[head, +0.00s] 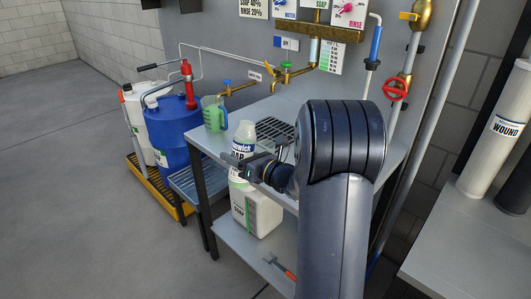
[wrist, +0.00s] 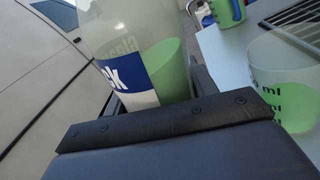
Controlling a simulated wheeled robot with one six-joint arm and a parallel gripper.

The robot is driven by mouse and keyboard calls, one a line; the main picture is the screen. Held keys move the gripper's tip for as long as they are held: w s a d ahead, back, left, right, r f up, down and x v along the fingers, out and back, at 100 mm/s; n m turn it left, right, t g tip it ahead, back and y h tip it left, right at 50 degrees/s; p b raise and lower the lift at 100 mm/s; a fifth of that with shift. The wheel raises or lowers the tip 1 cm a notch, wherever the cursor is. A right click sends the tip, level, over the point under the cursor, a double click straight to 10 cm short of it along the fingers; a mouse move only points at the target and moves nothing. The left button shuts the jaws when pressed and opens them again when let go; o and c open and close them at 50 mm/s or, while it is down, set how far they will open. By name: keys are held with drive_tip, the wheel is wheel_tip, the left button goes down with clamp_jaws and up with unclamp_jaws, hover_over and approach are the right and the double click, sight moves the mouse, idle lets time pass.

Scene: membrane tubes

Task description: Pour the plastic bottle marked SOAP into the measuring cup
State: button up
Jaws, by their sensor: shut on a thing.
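A translucent plastic bottle (head: 244,140) with a blue-and-white label reading "...AP" is held by my gripper (head: 262,167) at the front left edge of the bench. The bottle also fills the middle of the wrist view (wrist: 130,35), with green liquid inside, between the jaws. It looks close to upright in the head view. A clear cup with ml marks (wrist: 285,85) and green liquid low in it stands at the right of the wrist view, apart from the bottle. In the head view this cup seems hidden by my arm. My gripper's jaws are shut on the bottle.
A wire rack (head: 275,130) lies behind the bottle. Taps (head: 285,77) hang above. A blue drum (head: 178,128) stands left, and a white container (head: 257,213) sits on the lower shelf.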

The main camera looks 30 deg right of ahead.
drive_tip(key=shift+f+n+b, duration=0.3)
drive_tip(key=shift+n+b, duration=0.8)
drive_tip(key=shift+b, duration=0.4)
drive_tip(key=shift+n+b, duration=0.3)
drive_tip(key=shift+b, duration=0.1)
drive_tip(key=shift+r, duration=0.15)
